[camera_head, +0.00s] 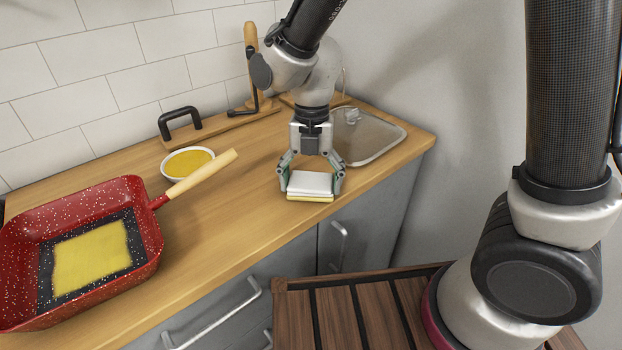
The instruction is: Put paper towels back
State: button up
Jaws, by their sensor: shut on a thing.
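My gripper (311,184) points down over the wooden counter, near its front edge. It is shut on a small white block with a yellow layer underneath (311,187), which looks like a folded stack of paper towels. One finger presses on each side of it. I cannot tell whether its underside touches the counter or hangs just above it. An upright wooden post with black metal parts (251,70) stands at the back by the wall, partly hidden by my arm.
A red speckled square pan (146,214) with yellow contents sits at left, its wooden handle (200,175) reaching towards the middle. A white bowl of yellow food (188,163), a black handle-shaped piece (180,122) and a sink (370,138) line the back. The counter's front middle is clear.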

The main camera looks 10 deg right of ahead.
aim_at(311, 175)
jog(key=o, duration=0.8)
jog(key=shift+f, duration=0.1)
notch_tip(311, 175, up, 11)
jog(key=w, duration=0.1)
jog(key=d+r+m+t, duration=0.1)
jog(key=d+r+m, duration=0.4)
jog(key=d+m, duration=0.4)
jog(key=s+d+r+m+t, duration=0.1)
jog(key=s+d+m, duration=0.2)
jog(key=d+m, duration=0.4)
jog(key=s+d+r+m+t, duration=0.1)
jog(key=s+d+m+t, duration=0.1)
jog(key=s+d+m, duration=0.2)
jog(key=s+d+r+m+t, duration=0.1)
jog(key=s+d+m, duration=0.2)
jog(key=d+m, duration=0.7)
jog(key=shift+s+d+m+t, duration=0.15)
jog(key=shift+d+m+t, duration=0.05)
jog(key=shift+m, duration=0.75)
jog(key=shift+s+d+m+t, duration=0.1)
jog(key=shift+d+m+t, duration=0.1)
jog(key=shift+m, duration=0.75)
